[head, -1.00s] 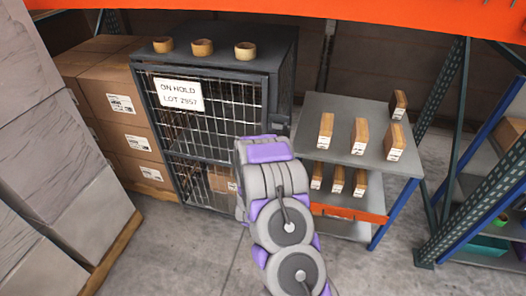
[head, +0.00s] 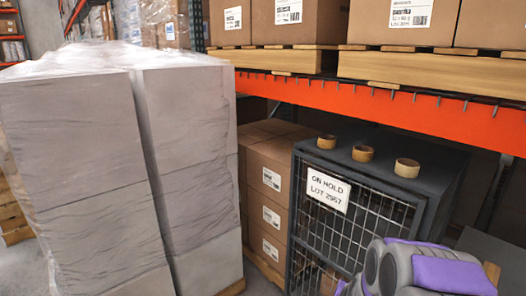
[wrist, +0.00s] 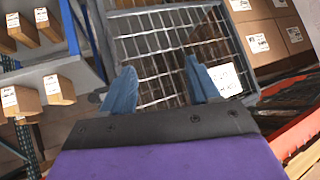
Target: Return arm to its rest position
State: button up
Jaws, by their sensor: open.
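My gripper (wrist: 160,88) shows in the wrist view with its two blue fingers apart and nothing between them. It faces the mesh front of a dark wire cage (wrist: 120,40). In the head view my purple and grey arm (head: 430,270) is at the lower right, in front of the cage (head: 345,240); the gripper's fingers are not visible there. The cage carries a white sign reading "ON HOLD" (head: 322,190), and several tan rings, one of them a tape-like roll (head: 363,153), sit on its top.
A wrapped pallet stack (head: 80,170) stands at left. Cartons (head: 270,180) stand beside the cage. An orange rack beam (head: 400,105) crosses above it, with boxes on pallets higher up. In the wrist view several small cartons (wrist: 55,90) stand on a shelf at left.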

jog(key=s+a+r+n+g+y, duration=0.2)
jog(key=s+a+r+y, duration=0.15)
jog(key=s+a, duration=0.4)
jog(key=s+a+r+n+g, duration=0.1)
jog(key=s+r+g, duration=0.2)
jog(key=s, duration=0.7)
jog(key=s+a+r+n+g, duration=0.2)
jog(key=s+r+g, duration=0.1)
jog(key=s, duration=0.8)
jog(key=s+a+r+n+g, duration=0.1)
jog(key=s+r+g, duration=0.1)
jog(key=s, duration=0.8)
jog(key=shift+s+a+r+n+g, duration=0.3)
jog(key=shift+r+g, duration=0.1)
jog(key=shift+r, duration=0.25)
